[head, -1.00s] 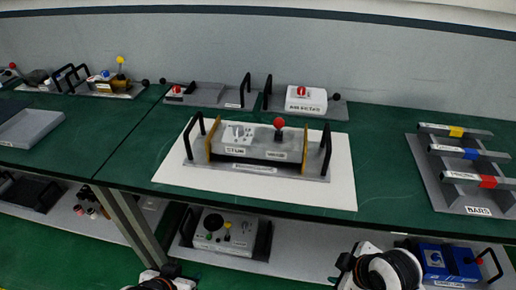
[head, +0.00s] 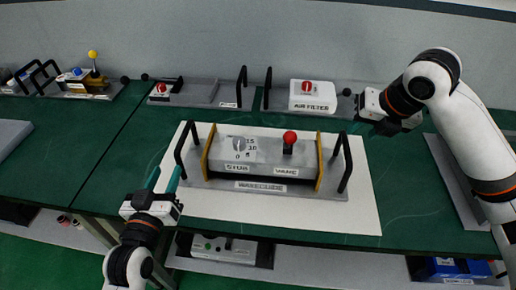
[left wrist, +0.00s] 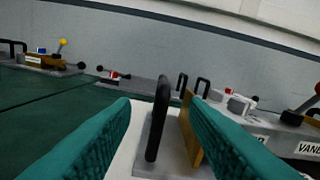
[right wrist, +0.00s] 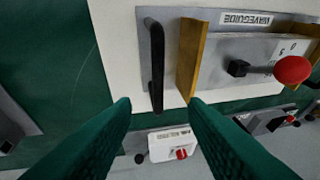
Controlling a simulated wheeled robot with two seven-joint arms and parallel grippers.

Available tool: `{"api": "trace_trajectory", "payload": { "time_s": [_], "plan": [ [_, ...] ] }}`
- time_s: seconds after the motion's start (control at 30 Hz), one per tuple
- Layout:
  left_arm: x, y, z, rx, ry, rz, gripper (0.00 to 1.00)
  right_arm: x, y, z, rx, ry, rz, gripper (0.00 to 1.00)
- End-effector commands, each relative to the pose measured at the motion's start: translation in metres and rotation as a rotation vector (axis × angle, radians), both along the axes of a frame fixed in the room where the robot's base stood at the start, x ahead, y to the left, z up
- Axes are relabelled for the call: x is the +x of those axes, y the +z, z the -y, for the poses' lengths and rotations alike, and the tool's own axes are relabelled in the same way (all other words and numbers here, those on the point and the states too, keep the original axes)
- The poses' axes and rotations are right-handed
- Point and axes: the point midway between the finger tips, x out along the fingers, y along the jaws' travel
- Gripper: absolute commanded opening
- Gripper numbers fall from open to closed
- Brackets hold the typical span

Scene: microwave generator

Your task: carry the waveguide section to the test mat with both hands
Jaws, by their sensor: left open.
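The waveguide section (head: 265,188) is a grey plate with a raised grey body, amber end flanges, a red-knobbed lever, a white dial and a black handle at each end. It lies on a white mat (head: 330,217). My left gripper (head: 164,178) is open and empty at the mat's left edge, beside the left handle (head: 181,145). That handle shows ahead, between the fingers, in the left wrist view (left wrist: 158,120). My right gripper (head: 368,128) is open above the table, right of the right handle (head: 346,165). That handle appears between the fingertips in the right wrist view (right wrist: 155,65), not gripped.
A white air filter box (head: 312,97) and a grey plate with black handles (head: 205,95) stand behind the mat. A grey rack (head: 455,175) is at the right, partly hidden by my right arm. A shelf below the table holds more units.

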Motion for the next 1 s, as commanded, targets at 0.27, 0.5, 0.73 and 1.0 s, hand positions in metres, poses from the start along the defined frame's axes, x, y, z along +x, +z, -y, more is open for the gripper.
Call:
{"api": "trace_trajectory", "payload": {
  "time_s": [0.27, 0.5, 0.73, 1.0],
  "plan": [
    [0.003, 0.000, 0.000, 0.000, 0.000, -0.001, 0.41, 0.001, -0.003, -0.001, 0.003, -0.002, -0.001, 0.40],
    [0.035, 0.000, 0.003, 0.001, 0.000, 0.002, 0.41, 0.013, -0.033, -0.006, 0.004, -0.003, -0.005, 0.40],
    [0.080, 0.000, 0.006, 0.001, -0.001, 0.000, 0.41, 0.030, -0.074, -0.013, 0.004, -0.004, -0.005, 0.40],
    [0.113, 0.000, 0.009, 0.001, -0.001, -0.002, 0.41, 0.044, -0.104, -0.018, 0.003, -0.003, -0.001, 0.40]
  ]
}}
